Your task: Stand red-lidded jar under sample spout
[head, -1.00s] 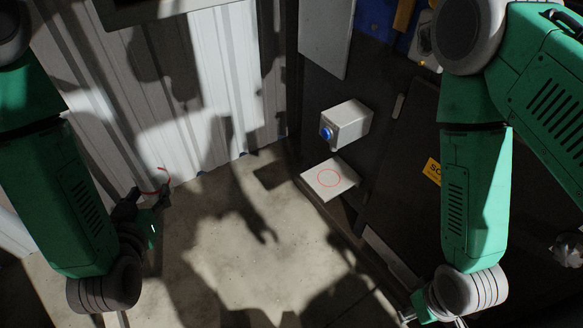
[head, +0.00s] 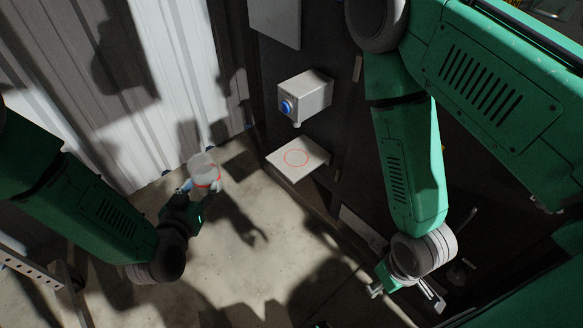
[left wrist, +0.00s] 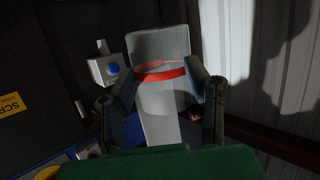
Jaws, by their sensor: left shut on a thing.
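The jar (head: 203,168), pale and translucent with a red band, is held by my left gripper (head: 203,187) above the floor, left of the shelf. In the left wrist view the jar (left wrist: 160,45) sits between the two fingers of the left gripper (left wrist: 163,95), with the red band between the fingertips. The grey spout box (head: 306,94) with a blue round front is on the dark wall; it also shows in the left wrist view (left wrist: 106,71). Below it, a pale shelf (head: 315,168) bears a red circle. My right gripper (head: 408,290) is low at right; its jaw state is unclear.
A pale corrugated wall (head: 160,60) stands at the left. A dark cabinet side (head: 340,130) runs along the right, with a pale panel (head: 275,20) above the spout box. Concrete floor (head: 250,260) lies open between them. Shadows cover much of it.

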